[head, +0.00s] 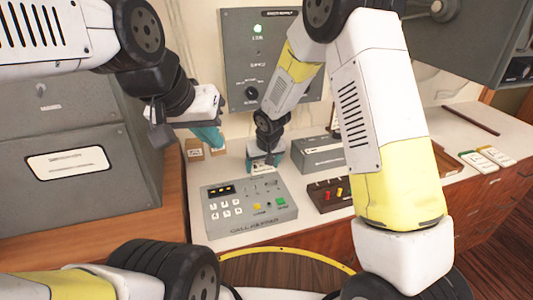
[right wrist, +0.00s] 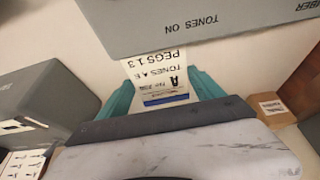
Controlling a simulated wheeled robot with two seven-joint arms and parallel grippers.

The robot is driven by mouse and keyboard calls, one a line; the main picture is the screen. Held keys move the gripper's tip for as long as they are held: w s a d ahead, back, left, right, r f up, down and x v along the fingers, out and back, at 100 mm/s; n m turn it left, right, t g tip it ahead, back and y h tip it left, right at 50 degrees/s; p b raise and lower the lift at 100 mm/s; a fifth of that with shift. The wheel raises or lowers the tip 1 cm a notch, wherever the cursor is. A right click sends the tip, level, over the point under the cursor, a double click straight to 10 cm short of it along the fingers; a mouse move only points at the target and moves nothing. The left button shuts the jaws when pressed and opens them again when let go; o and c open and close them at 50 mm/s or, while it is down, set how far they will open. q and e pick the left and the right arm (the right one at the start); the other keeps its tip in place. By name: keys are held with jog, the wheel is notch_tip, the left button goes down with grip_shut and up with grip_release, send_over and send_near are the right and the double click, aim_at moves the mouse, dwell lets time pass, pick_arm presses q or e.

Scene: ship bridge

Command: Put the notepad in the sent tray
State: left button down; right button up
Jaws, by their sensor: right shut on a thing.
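My right gripper (head: 265,157) is low over the counter behind the grey keypad panel. In the right wrist view, its teal fingers (right wrist: 160,95) are on either side of a white printed pad (right wrist: 155,68) with a blue band, probably the notepad, and they are shut on it. A brown wooden tray edge (head: 449,162) shows at the right, partly behind my right arm. No label marking a sent tray is readable.
The grey keypad panel (head: 250,208) and a dark block with red and yellow pegs (head: 328,194) stand on the counter. A grey box (head: 317,154) is behind them. Small brown labelled blocks (head: 194,149) are at the left.

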jog(key=shift+f, duration=0.1)
jog(key=o, duration=1.4)
